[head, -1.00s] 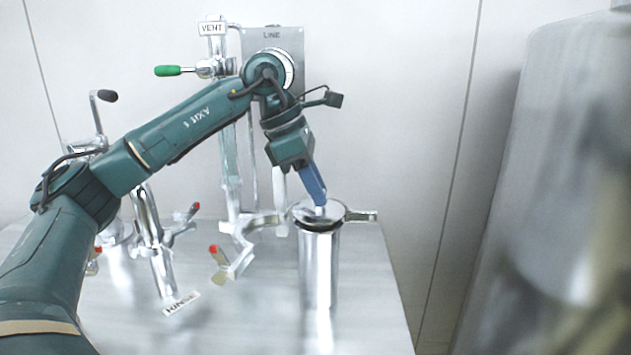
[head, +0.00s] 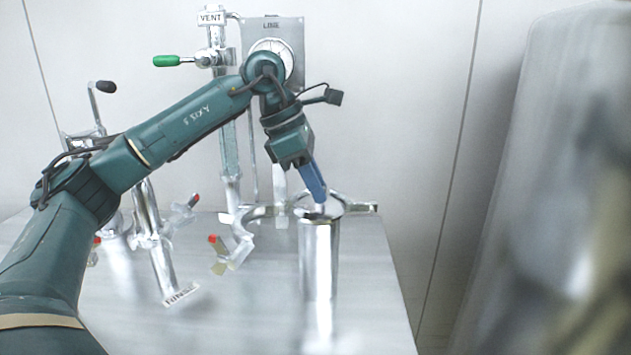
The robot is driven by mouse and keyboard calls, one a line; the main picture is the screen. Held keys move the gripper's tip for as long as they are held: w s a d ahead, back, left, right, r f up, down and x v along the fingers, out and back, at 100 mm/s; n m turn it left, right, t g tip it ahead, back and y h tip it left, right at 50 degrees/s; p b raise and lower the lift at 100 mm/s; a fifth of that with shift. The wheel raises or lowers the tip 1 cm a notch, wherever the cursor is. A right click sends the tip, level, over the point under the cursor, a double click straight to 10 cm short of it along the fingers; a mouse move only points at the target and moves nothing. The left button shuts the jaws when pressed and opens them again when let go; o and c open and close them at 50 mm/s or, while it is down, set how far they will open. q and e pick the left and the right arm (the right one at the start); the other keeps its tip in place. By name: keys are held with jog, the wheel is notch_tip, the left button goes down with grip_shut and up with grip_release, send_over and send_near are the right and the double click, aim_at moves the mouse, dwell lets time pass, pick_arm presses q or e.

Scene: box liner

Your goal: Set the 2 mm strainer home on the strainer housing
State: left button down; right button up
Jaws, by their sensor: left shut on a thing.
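The strainer housing (head: 319,265) is a shiny upright metal cylinder standing on the steel table, with clamp-like arms at its rim. My left gripper (head: 319,204) comes down from above, slightly tilted, with its blue fingers shut on the small top of the strainer. The strainer (head: 331,210) shows as a round metal disc at the housing's mouth; its lower part is hidden. No dark gap shows between disc and housing, but I cannot tell whether it is fully seated. My right gripper is not in view.
Behind stand a VENT pipe with a green-handled valve (head: 180,61) and a LINE panel (head: 283,30). Metal pipe fittings with red-tipped levers (head: 232,252) stand left of the housing. A large blurred grey cylinder (head: 560,180) fills the right side. The table front (head: 250,320) is clear.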

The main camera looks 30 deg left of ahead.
pick_arm(q)
jog(key=c, duration=1.2)
grip_release()
jog(key=shift+c, duration=0.2)
jog(key=shift+o, duration=0.5)
jog(key=shift+f, duration=0.15)
jog(key=p+v, duration=0.1)
jog(key=v, duration=1.2)
jog(key=shift+s, duration=0.2)
